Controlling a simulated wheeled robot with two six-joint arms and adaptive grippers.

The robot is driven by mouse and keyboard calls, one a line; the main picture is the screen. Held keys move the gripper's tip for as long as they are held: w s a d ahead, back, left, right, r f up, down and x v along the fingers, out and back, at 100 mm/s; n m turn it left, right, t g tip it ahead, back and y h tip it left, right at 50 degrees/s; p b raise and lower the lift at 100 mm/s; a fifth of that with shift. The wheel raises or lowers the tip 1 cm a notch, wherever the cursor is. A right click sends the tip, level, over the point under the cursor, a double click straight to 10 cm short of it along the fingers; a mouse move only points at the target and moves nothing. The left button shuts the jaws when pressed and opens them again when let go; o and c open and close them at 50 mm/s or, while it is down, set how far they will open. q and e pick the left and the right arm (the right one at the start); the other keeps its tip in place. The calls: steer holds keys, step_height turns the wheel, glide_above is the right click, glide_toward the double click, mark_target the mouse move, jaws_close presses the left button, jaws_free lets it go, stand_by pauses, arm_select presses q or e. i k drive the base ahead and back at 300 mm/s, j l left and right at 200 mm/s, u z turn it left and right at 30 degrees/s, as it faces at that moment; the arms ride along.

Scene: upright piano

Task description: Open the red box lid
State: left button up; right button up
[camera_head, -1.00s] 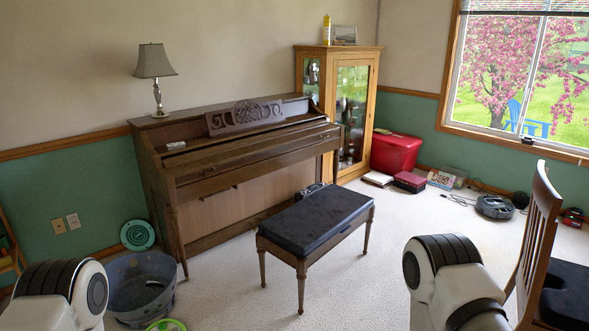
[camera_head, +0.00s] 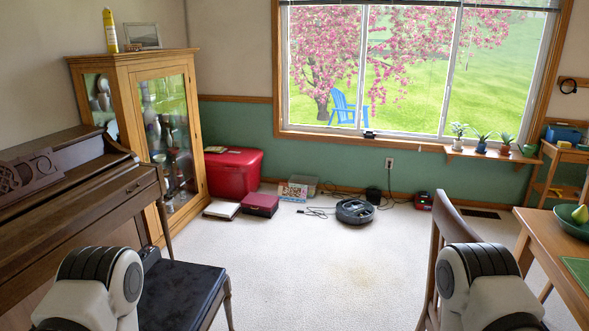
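A large red box (camera_head: 232,174) with its lid (camera_head: 231,157) down stands on the carpet at the back left, beside the wooden glass cabinet and against the green wall. A smaller dark red box (camera_head: 260,205) lies on the floor in front of it, also closed. My two arms show at the bottom of the head view, only as white and black links. Neither gripper is in view. Both boxes are well beyond my arms.
The piano (camera_head: 70,200) and its black bench (camera_head: 180,292) are at the left. A wooden chair (camera_head: 445,245) and a table (camera_head: 565,250) are at the right. Carpet (camera_head: 310,270) lies open between them. A robot vacuum (camera_head: 355,211) and cables lie near the back wall.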

mark_target(253, 201)
steer(key=i, duration=0.8)
steer(key=i+j+z, duration=0.1)
steer(key=i, duration=0.7)
steer(key=i+j+z, duration=0.1)
steer(key=i, duration=0.7)
steer(key=i+j, duration=0.15)
steer(key=i, duration=0.7)
steer(key=i+j, duration=0.15)
steer(key=i, duration=0.45)
steer(key=i+j, duration=0.1)
steer(key=i, duration=0.55)
steer(key=i+j, duration=0.15)
steer(key=i, duration=0.45)
steer(key=i+j, duration=0.2)
steer(key=j, duration=0.2)
steer(key=i+j+z, duration=0.15)
steer(key=j, duration=0.2)
steer(key=i+j, duration=0.25)
steer(key=j, duration=0.15)
steer(key=i+j+z, duration=0.1)
steer(key=j, duration=0.3)
steer(key=i, duration=0.05)
